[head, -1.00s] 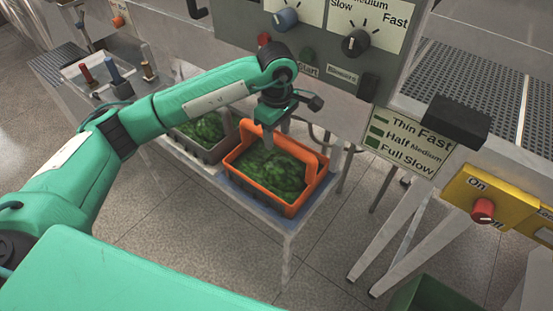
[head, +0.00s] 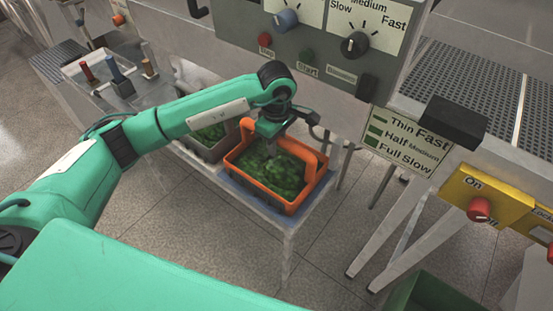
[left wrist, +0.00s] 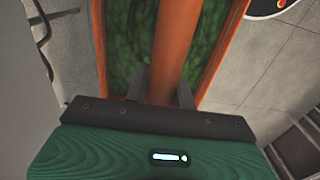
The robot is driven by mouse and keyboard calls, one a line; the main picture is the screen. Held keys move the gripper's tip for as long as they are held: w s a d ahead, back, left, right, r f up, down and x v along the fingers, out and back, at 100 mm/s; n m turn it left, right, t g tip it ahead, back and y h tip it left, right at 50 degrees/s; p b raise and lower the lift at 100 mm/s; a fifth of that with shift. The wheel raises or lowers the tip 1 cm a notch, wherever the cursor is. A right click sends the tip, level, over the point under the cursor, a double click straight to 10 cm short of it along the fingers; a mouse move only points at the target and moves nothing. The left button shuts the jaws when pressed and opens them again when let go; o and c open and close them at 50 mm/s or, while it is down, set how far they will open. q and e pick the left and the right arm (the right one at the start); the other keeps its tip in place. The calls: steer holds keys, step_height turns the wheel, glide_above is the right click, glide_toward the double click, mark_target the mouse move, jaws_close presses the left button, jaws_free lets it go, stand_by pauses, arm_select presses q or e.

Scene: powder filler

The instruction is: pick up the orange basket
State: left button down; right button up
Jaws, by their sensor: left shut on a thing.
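The orange basket (head: 292,206) holds green leafy stuff and sits on the right end of a low pale stand in the head view. My left gripper (head: 271,148) is over the basket, reaching down at its handle. In the left wrist view the orange basket's handle bar (left wrist: 178,50) runs between the two fingers of my left gripper (left wrist: 160,88), which are shut on it. Green contents show on both sides of the bar. My arm hides part of the basket's far side. My right gripper is not in view.
A grey basket (head: 213,152) with similar green contents stands just left of the orange one. A control panel (head: 330,45) with knobs is behind. A sign (head: 405,142) and a yellow switch box (head: 488,196) are at right. A green bin (head: 435,295) stands at the lower right.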

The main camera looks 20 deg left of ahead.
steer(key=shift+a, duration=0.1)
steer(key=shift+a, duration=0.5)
arm_select(q)
steer(key=shift+r, duration=0.15)
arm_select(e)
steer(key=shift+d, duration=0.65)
arm_select(q)
steer(key=shift+w, duration=0.1)
